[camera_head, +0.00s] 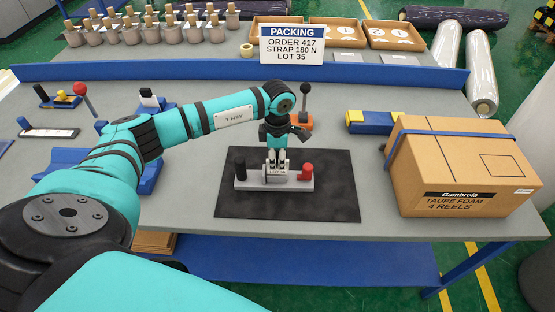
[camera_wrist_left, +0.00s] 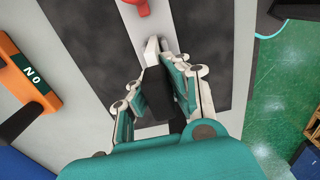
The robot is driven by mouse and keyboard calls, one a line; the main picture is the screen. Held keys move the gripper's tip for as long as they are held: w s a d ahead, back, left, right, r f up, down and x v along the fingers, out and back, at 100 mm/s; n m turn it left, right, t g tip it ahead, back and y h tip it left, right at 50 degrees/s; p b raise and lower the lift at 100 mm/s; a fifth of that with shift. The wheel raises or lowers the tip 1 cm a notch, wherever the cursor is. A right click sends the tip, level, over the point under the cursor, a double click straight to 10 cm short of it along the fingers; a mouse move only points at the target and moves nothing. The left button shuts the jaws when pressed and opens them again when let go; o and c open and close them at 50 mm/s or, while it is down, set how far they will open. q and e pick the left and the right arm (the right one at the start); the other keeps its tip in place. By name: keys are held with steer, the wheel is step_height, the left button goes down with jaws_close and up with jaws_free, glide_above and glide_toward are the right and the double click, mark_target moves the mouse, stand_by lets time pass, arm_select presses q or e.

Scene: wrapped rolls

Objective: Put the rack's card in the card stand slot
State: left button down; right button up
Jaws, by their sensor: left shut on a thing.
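My left gripper (camera_head: 277,158) points down over the black mat and is shut on the card (camera_head: 278,171). In the left wrist view, the closed fingers (camera_wrist_left: 165,75) flank a dark block that looks like the card's grip. The card stand (camera_head: 250,185) is a grey bar on the mat, with a black knob at its left end and a red knob at its right. The card is at the middle of the stand; I cannot tell whether its lower edge is inside the slot, which is hidden. My right gripper is out of view.
A cardboard box (camera_head: 460,170) stands right of the mat (camera_head: 335,190). An orange block with a dark-knobbed lever (camera_head: 304,105) is behind the gripper. A packing sign (camera_head: 291,45) reads "LOT 35". A blue holder with a black-topped white card (camera_head: 149,98) stands at left.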

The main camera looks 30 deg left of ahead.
arm_select(q)
steer(key=c, duration=1.3)
jaws_free()
step_height(320, 180, up, 12)
steer(key=shift+w+a, duration=0.1)
